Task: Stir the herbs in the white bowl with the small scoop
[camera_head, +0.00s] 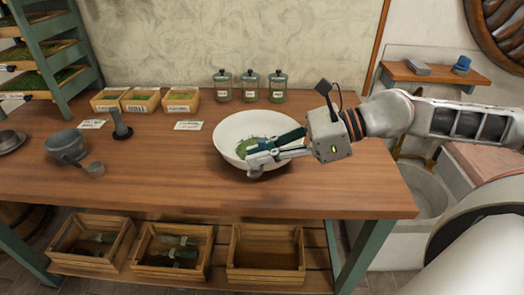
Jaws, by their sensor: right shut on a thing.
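The white bowl (226,128) stands on the wooden table (180,190), right of the middle. Chopped green herbs (243,146) lie inside it. My right gripper (262,158) reaches in from the right, over the bowl's front right rim. It is shut on a tool with a dark green handle (291,137), which looks like the small scoop. The handle slants up to the right, and its lower end is by the herbs. The scoop's head is hidden or too small to make out. My left gripper is out of view.
Three lidded jars (249,86) stand behind the bowl. Small herb boxes (142,100) and cards (188,126) are to the left. Crates (265,256) sit below. The table front is clear.

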